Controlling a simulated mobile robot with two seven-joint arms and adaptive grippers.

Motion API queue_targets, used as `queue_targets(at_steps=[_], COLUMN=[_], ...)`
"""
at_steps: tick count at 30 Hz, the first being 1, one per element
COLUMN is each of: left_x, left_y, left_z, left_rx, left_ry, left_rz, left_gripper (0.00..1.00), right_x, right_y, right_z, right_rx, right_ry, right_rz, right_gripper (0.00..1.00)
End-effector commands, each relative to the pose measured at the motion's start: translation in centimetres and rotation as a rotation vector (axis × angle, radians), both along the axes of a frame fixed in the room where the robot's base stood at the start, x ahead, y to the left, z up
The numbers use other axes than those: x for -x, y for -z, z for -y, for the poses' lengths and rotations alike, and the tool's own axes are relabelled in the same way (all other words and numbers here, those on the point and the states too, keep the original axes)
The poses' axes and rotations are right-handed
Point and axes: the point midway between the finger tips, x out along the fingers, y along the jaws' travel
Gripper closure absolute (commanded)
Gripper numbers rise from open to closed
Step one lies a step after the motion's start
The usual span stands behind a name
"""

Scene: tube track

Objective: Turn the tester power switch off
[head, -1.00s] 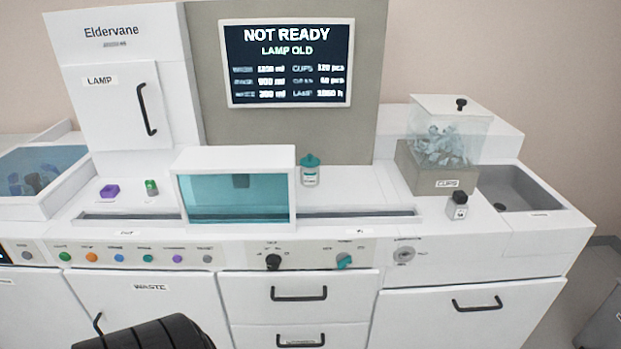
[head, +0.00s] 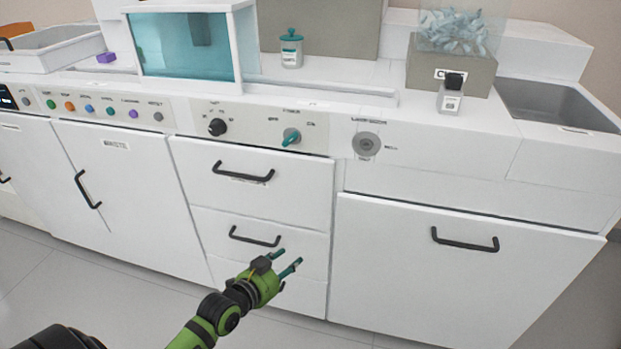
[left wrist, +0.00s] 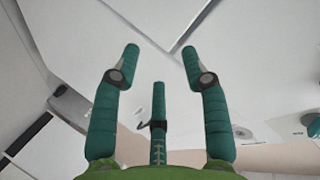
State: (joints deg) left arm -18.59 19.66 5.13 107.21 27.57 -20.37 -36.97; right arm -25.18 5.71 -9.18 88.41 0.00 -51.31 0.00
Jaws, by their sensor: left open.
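The tester's power switch (head: 291,136) is a teal rotary knob on the white front panel, under a small label that seems to read POWER. Its teal grip slants toward the lower left; I cannot read for certain which mark it is set to. My left gripper (head: 290,273) is open and empty, in front of the lower drawer, below the switch and apart from it. In the left wrist view its teal fingers (left wrist: 161,54) are spread with nothing between them. My right gripper is not in view.
A black knob (head: 217,127) sits left of the switch and a grey key-style lock (head: 366,145) sits right of it. A drawer handle (head: 243,172) juts out below. A teal-capped bottle (head: 291,50) stands on the ledge above. The space before the panel is clear.

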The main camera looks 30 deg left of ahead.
Motion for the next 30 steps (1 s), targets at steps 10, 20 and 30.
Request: queue_targets(at_steps=[10,20,30], left_x=[-2.8,-5.8,-9.2], left_y=[-22.9,-25.1,-25.8], left_z=[-4.3,-4.4,-4.2], left_rx=[-0.269,-0.285,-0.284], left_ry=[0.006,-0.002,0.0], left_rz=[0.62,0.658,0.653], left_gripper=[0.55,0.55,0.55], right_x=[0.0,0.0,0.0], right_y=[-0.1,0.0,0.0], right_z=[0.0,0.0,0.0], right_rx=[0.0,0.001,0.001], right_ry=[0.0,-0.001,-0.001], right_rz=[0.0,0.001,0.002], right_gripper=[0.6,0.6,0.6])
